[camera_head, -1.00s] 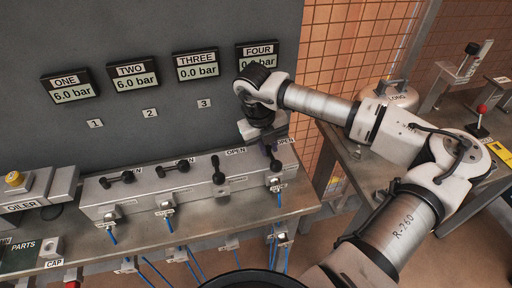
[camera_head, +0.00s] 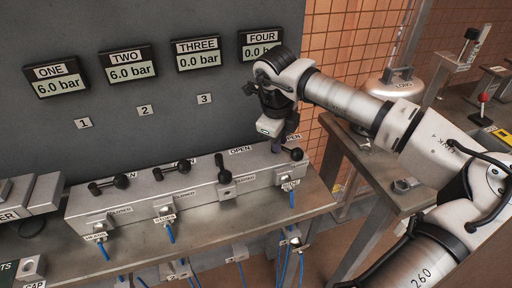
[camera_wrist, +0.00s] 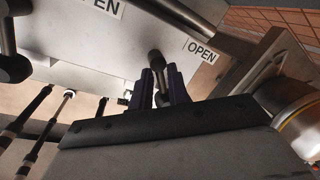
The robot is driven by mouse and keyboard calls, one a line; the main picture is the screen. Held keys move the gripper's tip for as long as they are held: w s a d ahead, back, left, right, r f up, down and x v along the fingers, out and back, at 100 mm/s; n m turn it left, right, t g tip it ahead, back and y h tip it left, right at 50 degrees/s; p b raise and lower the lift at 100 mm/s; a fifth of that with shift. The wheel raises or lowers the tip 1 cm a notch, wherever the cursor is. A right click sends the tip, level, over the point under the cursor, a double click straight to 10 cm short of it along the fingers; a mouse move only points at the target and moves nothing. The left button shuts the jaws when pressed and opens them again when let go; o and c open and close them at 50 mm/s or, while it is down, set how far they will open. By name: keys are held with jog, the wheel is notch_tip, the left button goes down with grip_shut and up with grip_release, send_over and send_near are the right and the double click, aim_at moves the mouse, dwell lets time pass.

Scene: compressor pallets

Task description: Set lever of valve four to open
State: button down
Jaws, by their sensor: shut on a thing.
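The lever of valve four (camera_head: 295,153) is at the right end of the grey valve block (camera_head: 140,200). Its black knob points to the right, roughly along the block, much like levers one (camera_head: 120,181) and two (camera_head: 184,165). Lever three (camera_head: 223,168) points toward the front. My gripper (camera_head: 281,143) is over valve four, shut on its lever. In the wrist view the lever (camera_wrist: 156,62) stands between my two dark fingers, near the OPEN label (camera_wrist: 201,51). Display FOUR (camera_head: 262,47) is partly hidden by my arm; it seems to start with 0.
Displays ONE (camera_head: 57,82) and TWO (camera_head: 130,67) read 6.0 bar; THREE (camera_head: 198,55) reads 0.0 bar. Blue hoses (camera_head: 169,233) hang from the block's front. A side table (camera_head: 385,180) stands to the right, beyond a gap.

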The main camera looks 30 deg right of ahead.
jog(key=n+b, duration=0.1)
jog(key=n, duration=0.1)
jog(key=n+b, duration=0.1)
jog(key=n, duration=0.1)
jog(key=shift+w+d+n+t+y, duration=0.15)
jog(key=shift+n+t+y, duration=0.15)
jog(key=shift+n, duration=0.1)
jog(key=shift+w+d+n+y+b, duration=0.15)
jog(key=shift+n+b, duration=0.3)
jog(key=shift+n, duration=0.8)
jog(key=shift+w+n+y+b, duration=0.1)
jog(key=shift+n+y+b, duration=0.25)
jog(key=shift+n, duration=0.9)
jog(key=c, duration=1.5)
grip_release()
jog(key=shift+s, duration=0.1)
